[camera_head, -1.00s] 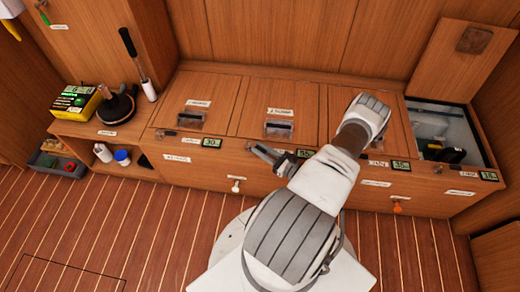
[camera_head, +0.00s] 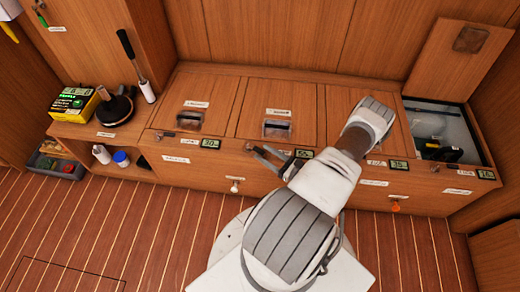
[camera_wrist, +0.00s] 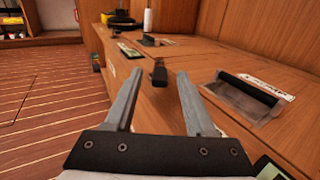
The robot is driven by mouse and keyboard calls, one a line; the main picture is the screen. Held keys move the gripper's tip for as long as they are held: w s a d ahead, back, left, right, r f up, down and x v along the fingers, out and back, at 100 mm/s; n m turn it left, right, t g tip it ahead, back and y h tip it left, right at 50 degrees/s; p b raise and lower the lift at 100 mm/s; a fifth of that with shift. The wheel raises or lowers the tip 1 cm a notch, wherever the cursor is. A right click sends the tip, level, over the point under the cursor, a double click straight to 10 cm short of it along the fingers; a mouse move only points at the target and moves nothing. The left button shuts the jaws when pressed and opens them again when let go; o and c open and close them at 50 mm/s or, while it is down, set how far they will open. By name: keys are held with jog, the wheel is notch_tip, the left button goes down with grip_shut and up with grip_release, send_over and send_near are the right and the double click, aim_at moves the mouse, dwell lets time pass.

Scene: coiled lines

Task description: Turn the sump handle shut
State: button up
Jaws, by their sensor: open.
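A small dark handle (camera_wrist: 158,70) stands out at the front edge of the locker bench in the wrist view. My gripper (camera_wrist: 160,76) is open, with its fingertips to either side of the handle in the picture. I cannot tell whether they are around it or short of it. Nothing is seen held. In the head view my gripper (camera_head: 259,152) is at the bench's front edge, below the middle lid (camera_head: 289,98), and hides most of what lies between its fingers.
Another small handle (camera_head: 165,134) is at the left section. A white knob (camera_head: 236,185) and an orange knob (camera_head: 396,205) are on the bench front. The right locker (camera_head: 437,113) is open, its lid (camera_head: 462,62) raised. A yellow-green box (camera_head: 73,101) stands left.

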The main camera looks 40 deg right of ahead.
jog(key=s+d+p, duration=0.1)
jog(key=s+d, duration=0.2)
jog(key=s, duration=1.1)
jog(key=shift+p, duration=0.3)
